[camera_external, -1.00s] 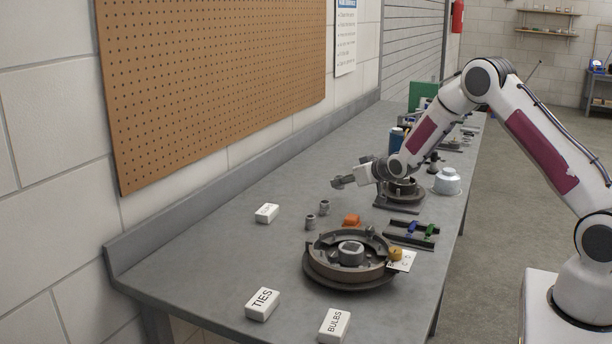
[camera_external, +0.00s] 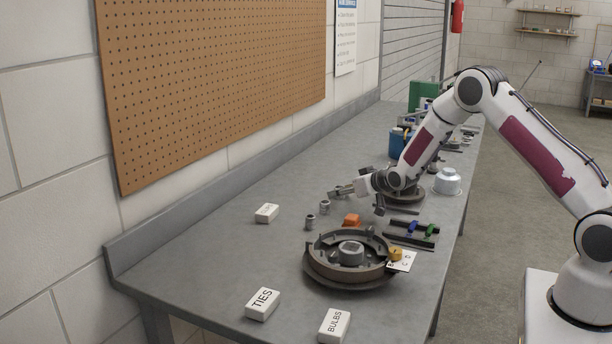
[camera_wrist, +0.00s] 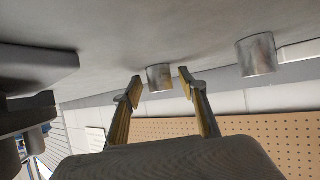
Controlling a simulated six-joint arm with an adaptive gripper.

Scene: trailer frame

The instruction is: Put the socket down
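One socket (camera_wrist: 159,77) shows in the gap between the fingertips, with space on both sides. I cannot tell whether it is between the fingers or just beyond them. The other socket (camera_wrist: 257,55) is off to the right.
A round brake assembly (camera_external: 322,271), an orange piece (camera_external: 351,220) and a dark rack (camera_external: 424,229) with blue and green pieces are nearby. Three white boxes, one plain-looking (camera_external: 266,213), TIES (camera_external: 262,304) and BULBS (camera_external: 334,325), lie around.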

